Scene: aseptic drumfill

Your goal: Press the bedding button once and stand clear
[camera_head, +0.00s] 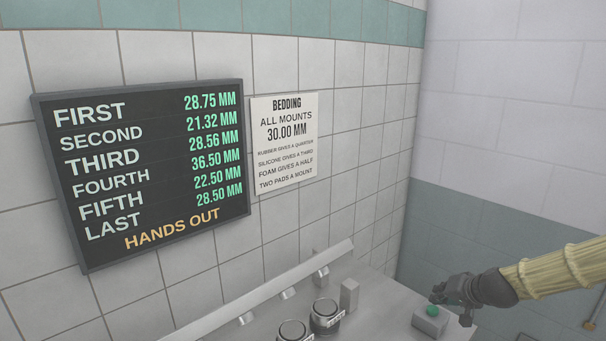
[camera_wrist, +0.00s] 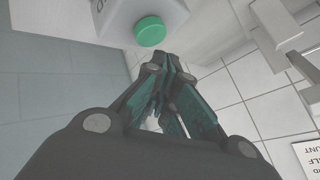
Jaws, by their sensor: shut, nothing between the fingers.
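The green button (camera_head: 433,311) is a round cap on a small grey box (camera_head: 429,323) at the right end of the steel bench. My gripper (camera_head: 453,295) is beside it on the right, fingers close to the cap. In the wrist view the green button (camera_wrist: 150,31) lies just beyond the tips of my gripper (camera_wrist: 166,62), slightly left. The fingers are closed together and hold nothing. I cannot tell whether they touch the cap. The box's lettering in the wrist view is cut off.
A dark display (camera_head: 150,170) lists sizes from FIRST to LAST and reads HANDS OUT. A BEDDING notice (camera_head: 285,143) hangs beside it. Two round metal mounts (camera_head: 325,314) (camera_head: 292,332), a grey block (camera_head: 349,295) and a rail (camera_head: 270,288) stand left of the button.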

